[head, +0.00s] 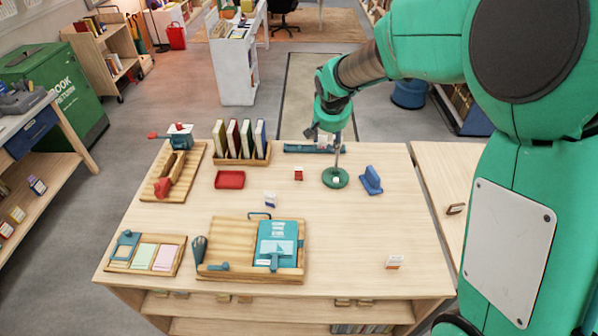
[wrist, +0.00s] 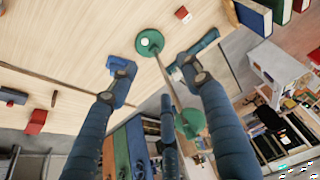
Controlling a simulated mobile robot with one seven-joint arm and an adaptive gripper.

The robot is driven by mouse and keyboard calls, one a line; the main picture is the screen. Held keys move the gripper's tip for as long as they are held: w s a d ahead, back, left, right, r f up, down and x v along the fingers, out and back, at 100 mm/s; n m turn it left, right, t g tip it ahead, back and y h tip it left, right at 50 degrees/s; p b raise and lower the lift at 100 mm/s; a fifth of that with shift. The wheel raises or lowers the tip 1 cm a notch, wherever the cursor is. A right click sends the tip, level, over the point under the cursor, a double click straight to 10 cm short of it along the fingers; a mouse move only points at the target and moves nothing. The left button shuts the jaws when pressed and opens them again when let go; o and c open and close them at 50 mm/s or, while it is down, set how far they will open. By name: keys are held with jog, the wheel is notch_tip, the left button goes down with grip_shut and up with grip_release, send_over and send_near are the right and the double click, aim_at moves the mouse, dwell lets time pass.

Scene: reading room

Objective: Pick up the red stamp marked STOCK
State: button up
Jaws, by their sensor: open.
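A small red block (head: 298,174) with a pale patch stands on the table, left of a green round base. It looks like the stamp, but its marking is too small to read. The same red block shows at the top of the wrist view (wrist: 183,13). My gripper (head: 328,136) is open and empty above the back of the table, right of and behind the red block.
The green base (head: 335,180) carries a thin upright rod close to my gripper. A blue object (head: 372,181) stands right of it. A blue-and-white block (head: 270,199) and an orange-and-white block (head: 394,262) stand nearer. A red tray (head: 230,180) and book rack (head: 241,158) lie left.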

send_near(299, 170)
notch_tip(299, 170, up, 2)
jog(key=shift+s+r, duration=0.2)
jog(key=shift+s, duration=0.1)
jog(key=shift+d+f, duration=0.1)
jog(key=shift+b+x, duration=0.65)
jog(key=shift+x, duration=3.55)
jog(key=shift+f, duration=0.2)
jog(key=shift+b+x, duration=0.5)
jog(key=shift+x, duration=1.95)
jog(key=shift+s, duration=0.15)
jog(key=c, duration=1.1)
jog(key=shift+o, duration=0.2)
